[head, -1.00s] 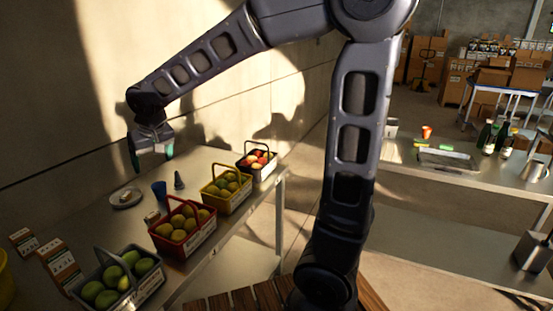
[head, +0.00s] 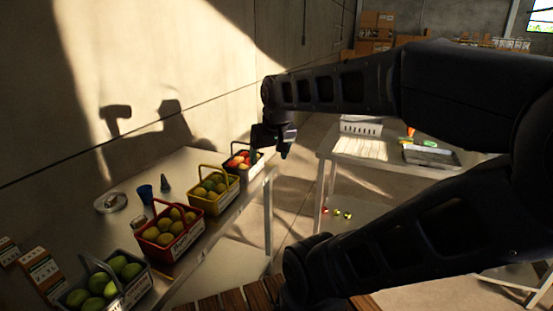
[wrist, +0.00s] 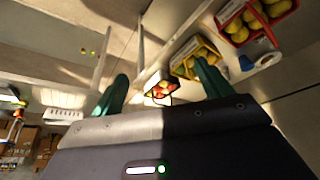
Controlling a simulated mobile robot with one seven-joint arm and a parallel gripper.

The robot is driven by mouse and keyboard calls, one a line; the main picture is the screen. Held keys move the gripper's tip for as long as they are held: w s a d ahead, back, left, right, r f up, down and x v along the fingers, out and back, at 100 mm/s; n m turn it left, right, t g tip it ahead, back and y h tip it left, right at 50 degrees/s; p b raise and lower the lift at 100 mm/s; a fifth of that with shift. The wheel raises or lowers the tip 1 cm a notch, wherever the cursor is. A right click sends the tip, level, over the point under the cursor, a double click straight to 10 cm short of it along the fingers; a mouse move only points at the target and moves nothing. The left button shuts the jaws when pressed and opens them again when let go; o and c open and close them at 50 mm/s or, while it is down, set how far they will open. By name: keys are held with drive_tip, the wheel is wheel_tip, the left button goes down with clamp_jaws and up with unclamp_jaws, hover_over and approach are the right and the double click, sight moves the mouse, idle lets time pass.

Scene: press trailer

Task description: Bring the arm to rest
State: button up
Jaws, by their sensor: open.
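My arm crosses the right half of the head view, with its upper links close to the camera and its forearm reaching left. My gripper (head: 268,146) hangs at the end of it, in front of or above the dark basket of red fruit (head: 240,160) at the far end of the left table. In the wrist view its two green fingers (wrist: 163,84) stand wide apart with nothing between them. The red fruit basket (wrist: 160,90) shows beyond the gap, apart from the fingers. My arm hides much of the right side.
A second table (head: 345,146) holds a white crate (head: 361,126). A concrete wall is behind.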

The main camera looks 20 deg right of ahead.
drive_tip(key=shift+s+d+f, duration=0.2)
drive_tip(key=shift+s+d, duration=0.15)
drive_tip(key=shift+s, duration=0.15)
drive_tip(key=shift+s+d+f, duration=0.15)
drive_tip(key=shift+s+d, duration=0.2)
drive_tip(key=shift+s, duration=0.1)
idle(0.7)
